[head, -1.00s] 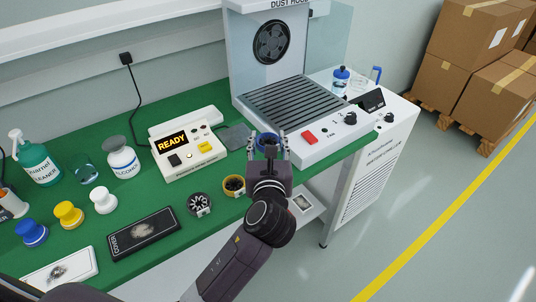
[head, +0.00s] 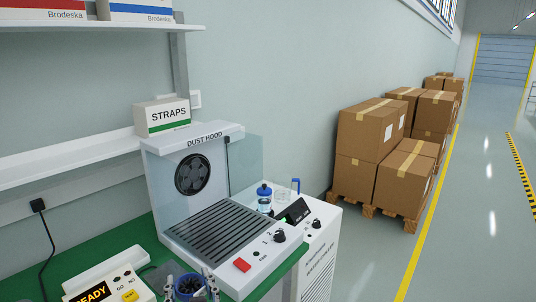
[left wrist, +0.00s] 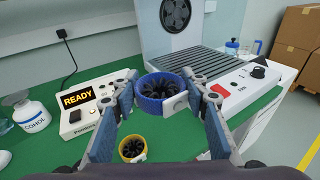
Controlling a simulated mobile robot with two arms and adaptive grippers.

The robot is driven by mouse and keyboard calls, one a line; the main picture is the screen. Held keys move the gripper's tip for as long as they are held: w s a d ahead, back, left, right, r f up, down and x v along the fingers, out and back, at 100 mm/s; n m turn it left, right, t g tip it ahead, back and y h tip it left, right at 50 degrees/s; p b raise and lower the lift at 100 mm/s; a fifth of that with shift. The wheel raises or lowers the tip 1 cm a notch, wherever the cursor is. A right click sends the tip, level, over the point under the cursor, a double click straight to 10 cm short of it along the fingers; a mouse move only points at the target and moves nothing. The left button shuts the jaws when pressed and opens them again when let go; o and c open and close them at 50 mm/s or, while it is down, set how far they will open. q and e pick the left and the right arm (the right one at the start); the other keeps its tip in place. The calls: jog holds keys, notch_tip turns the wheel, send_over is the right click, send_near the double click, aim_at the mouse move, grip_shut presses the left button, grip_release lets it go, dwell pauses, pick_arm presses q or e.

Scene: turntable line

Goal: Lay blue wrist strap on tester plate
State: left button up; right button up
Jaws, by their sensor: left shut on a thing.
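The blue wrist strap (left wrist: 150,106) is a ring with a blue band, a dark inside and a pale clasp. My left gripper (left wrist: 164,92) is shut on it, one finger on each side, and holds it above the green bench. In the head view the strap (head: 188,285) and my left gripper (head: 190,288) are at the bottom edge, left of the dust hood's red button. The white tester (head: 108,277), with a lit READY display, stands to their left; it also shows in the left wrist view (left wrist: 88,117). My right gripper is out of view.
The dust hood (head: 220,230) with a slatted grille stands just behind the gripper. A yellow strap (left wrist: 132,149) lies below the held one. An alcohol bottle (left wrist: 32,114) stands left of the tester. Stacked cartons (head: 385,140) are on the floor at right.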

pick_arm(q)
jog(key=s+a+f+n+y, duration=0.1)
jog(key=s+a+f+n, duration=0.2)
jog(key=s, duration=0.7)
jog(key=w+d+r+m, duration=0.1)
jog(key=w, duration=0.2)
jog(key=w+d+r+m, duration=0.1)
jog(key=w, duration=0.2)
jog(key=w+d, duration=0.1)
jog(key=w, duration=0.2)
jog(key=shift+w+r+m+h, duration=0.15)
jog(key=shift+r+m+h, duration=0.25)
jog(key=w+r+h, duration=0.1)
jog(key=w+r, duration=0.2)
jog(key=w, duration=0.5)
jog(key=shift+w+a+r+m+h, duration=0.2)
jog(key=shift+a+m+h, duration=0.1)
jog(key=shift+a+m, duration=0.1)
notch_tip(320, 180, down, 16)
jog(key=b, duration=0.3)
notch_tip(320, 180, down, 4)
jog(key=shift+r, duration=0.2)
jog(key=shift+f, duration=0.15)
